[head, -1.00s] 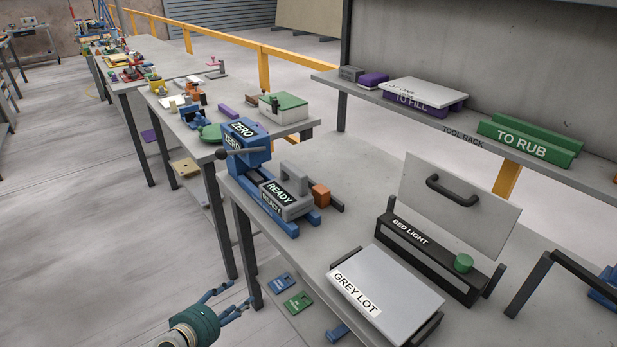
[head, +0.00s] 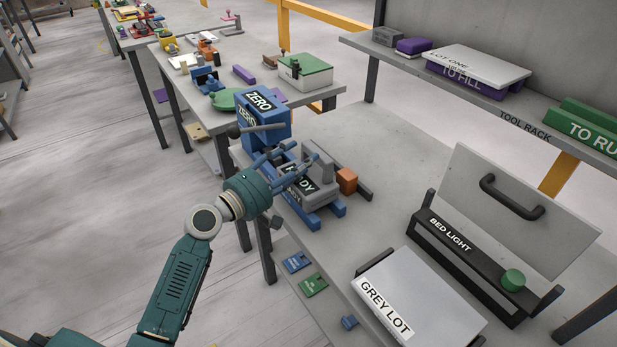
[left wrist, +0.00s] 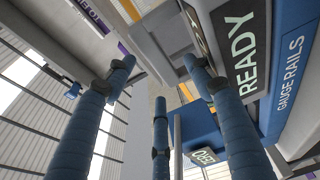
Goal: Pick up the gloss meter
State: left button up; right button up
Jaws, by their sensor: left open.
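A grey block with an arched handle and a READY label, which looks like the gloss meter (head: 321,188), sits on blue rails (head: 338,210) near the left edge of the slab bench. In the left wrist view its READY plate (left wrist: 240,45) is close at the upper right, beside the blue GAUGE RAILS part (left wrist: 289,72). My left gripper (head: 296,163) is open, its fingers spread in front of and partly over the meter, hiding some of its label. In the left wrist view the fingers (left wrist: 160,85) are apart with nothing between them. My right gripper is not in view.
A blue ZERO block (head: 262,105) stands just behind the meter, and an orange block (head: 347,180) is on its right. A GREY LOT plate (head: 425,295) and BED LIGHT frame (head: 455,250) lie to the right. The bench behind the orange block is bare.

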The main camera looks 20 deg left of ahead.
aim_at(311, 152)
pick_arm(q)
jog(key=p+x, duration=0.1)
jog(key=x, duration=0.3)
jog(key=shift+s+d+r, duration=0.1)
jog(key=shift+d+r, duration=0.05)
jog(key=shift+r, duration=0.05)
jog(key=shift+w+d+f, duration=0.15)
jog(key=shift+w+d, duration=0.05)
jog(key=shift+w, duration=0.2)
jog(key=shift+s+a, duration=0.1)
jog(key=c, duration=1.3)
grip_shut()
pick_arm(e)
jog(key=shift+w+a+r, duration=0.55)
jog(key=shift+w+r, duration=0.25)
